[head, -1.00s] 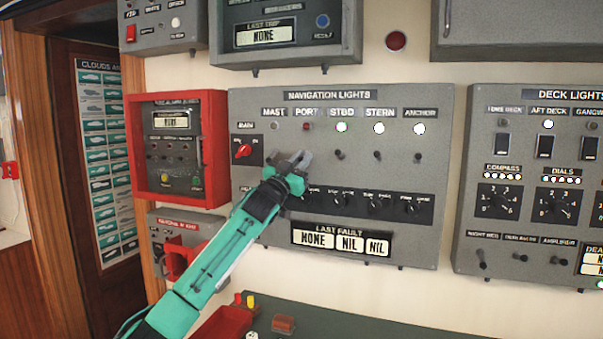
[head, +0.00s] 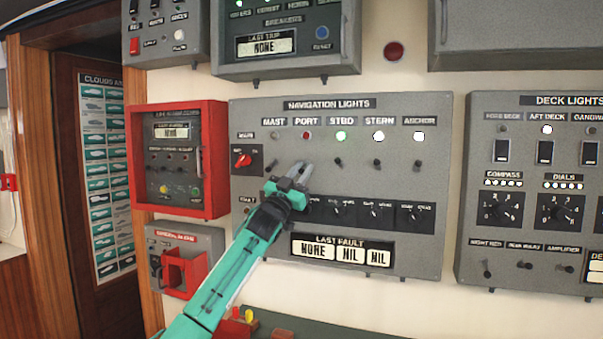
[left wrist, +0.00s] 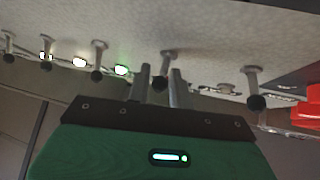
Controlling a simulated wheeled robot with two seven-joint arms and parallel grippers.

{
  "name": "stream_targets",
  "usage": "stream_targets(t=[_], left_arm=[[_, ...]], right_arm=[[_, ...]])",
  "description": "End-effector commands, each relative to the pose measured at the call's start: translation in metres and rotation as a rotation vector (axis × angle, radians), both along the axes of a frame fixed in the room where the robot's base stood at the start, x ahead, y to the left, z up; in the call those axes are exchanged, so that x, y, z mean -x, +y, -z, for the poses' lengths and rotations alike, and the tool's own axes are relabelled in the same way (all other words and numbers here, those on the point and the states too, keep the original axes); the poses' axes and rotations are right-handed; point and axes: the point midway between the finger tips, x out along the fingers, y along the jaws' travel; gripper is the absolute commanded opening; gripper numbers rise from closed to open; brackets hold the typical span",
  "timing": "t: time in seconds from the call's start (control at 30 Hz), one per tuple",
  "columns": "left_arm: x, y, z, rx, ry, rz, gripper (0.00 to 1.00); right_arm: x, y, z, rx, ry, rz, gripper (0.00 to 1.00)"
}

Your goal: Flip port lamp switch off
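The navigation lights panel (head: 340,245) is a grey wall panel with labelled lamps over small dark toggles. The port lamp (head: 307,135) is a dull red, without the glow of the starboard lamp (head: 341,136). My left gripper (head: 300,173) is at the panel, just below the port lamp, covering the port switch in the head view. In the left wrist view the port switch (left wrist: 161,80) shows between the two fingers of my left gripper (left wrist: 162,88), which are apart. Whether they touch it, I cannot tell. My right gripper is not in view.
The starboard toggle (head: 339,163) is close on the right, and the mast toggle (left wrist: 256,100) shows beside the fingers in the wrist view. A red main knob (head: 242,160) is at the left. A row of rotary knobs (head: 374,211) lies below. A red-framed box (head: 215,160) is further left.

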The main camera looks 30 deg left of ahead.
Motion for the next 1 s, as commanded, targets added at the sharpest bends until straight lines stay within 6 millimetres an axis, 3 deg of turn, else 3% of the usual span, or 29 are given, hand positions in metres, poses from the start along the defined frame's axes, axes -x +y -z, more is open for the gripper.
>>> stream_targets(t=[0.07,0.47,0.63,0.73,1.0], left_arm=[[0.000,0.000,0.001,0.000,0.001,0.000,0.36],[0.005,0.000,0.006,0.000,-0.001,0.000,0.36],[0.023,0.002,0.023,-0.001,0.000,0.000,0.36],[0.037,0.003,0.036,-0.001,0.001,0.000,0.36],[0.074,0.007,0.066,-0.001,0.001,0.000,0.36]], right_arm=[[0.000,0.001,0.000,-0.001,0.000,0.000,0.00],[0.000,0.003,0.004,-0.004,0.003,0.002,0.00],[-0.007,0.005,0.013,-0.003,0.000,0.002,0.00],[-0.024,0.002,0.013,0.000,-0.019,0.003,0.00],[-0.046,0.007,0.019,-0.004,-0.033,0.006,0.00]])
